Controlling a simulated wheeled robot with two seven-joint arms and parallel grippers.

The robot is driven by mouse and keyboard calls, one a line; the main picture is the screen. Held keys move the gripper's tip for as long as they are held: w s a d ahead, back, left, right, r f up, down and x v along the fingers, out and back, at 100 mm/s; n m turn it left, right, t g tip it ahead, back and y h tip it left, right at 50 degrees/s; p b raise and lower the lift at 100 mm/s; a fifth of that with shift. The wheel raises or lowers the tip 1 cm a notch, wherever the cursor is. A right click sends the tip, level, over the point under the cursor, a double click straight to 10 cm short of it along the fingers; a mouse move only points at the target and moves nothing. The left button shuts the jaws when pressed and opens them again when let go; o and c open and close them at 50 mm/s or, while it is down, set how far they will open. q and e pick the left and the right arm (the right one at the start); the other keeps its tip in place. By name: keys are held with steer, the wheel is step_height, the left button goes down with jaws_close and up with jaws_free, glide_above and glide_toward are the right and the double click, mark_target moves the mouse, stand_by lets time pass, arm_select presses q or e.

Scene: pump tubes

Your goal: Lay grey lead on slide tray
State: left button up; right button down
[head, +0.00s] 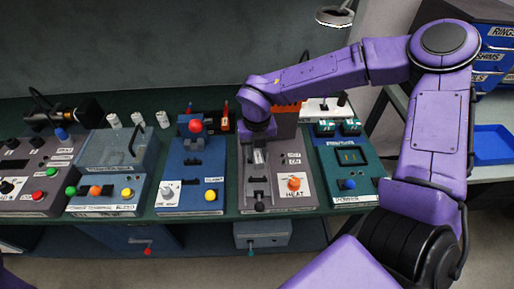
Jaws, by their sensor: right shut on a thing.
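My right gripper (258,137) comes down from the purple arm over the back part of the grey-brown unit labelled HEAT (281,204). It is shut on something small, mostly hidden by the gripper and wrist. A small pale grey piece (259,157) shows just below the fingers, over the unit's slot; I cannot tell for sure that it is the grey lead. A metal slide strip (258,186) runs forward from there to a black knob (260,207); it may be the slide tray. My left gripper is not in view.
An orange knob (294,184) is on the HEAT unit. A blue unit with a red ball lever (195,126) stands to its left, a green POWER unit (349,187) to its right.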

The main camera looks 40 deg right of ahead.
steer(key=shift+s+r+m, duration=0.25)
steer(key=shift+s+m, duration=0.3)
steer(key=shift+m, duration=0.25)
steer(key=shift+w+a+f, duration=0.1)
steer(key=shift+w+f, duration=0.15)
steer(key=shift+w, duration=0.3)
steer(key=shift+s, duration=0.3)
steer(key=shift+s+f, duration=0.1)
steer(key=shift+f, duration=0.05)
steer(key=shift+w+f+b, duration=0.2)
steer(key=shift+f+b, duration=0.85)
steer(key=shift+f, duration=0.25)
steer(key=shift+s+f+b, duration=0.15)
steer(key=shift+f+b, duration=0.5)
steer(key=shift+f, duration=0.15)
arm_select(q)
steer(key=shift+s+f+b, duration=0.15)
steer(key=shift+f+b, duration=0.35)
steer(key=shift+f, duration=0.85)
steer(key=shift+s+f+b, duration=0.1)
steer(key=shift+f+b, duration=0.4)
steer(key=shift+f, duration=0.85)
arm_select(e)
steer(key=shift+f, duration=1.5)
steer(key=c, duration=0.7)
jaws_free()
steer(key=shift+c, duration=0.2)
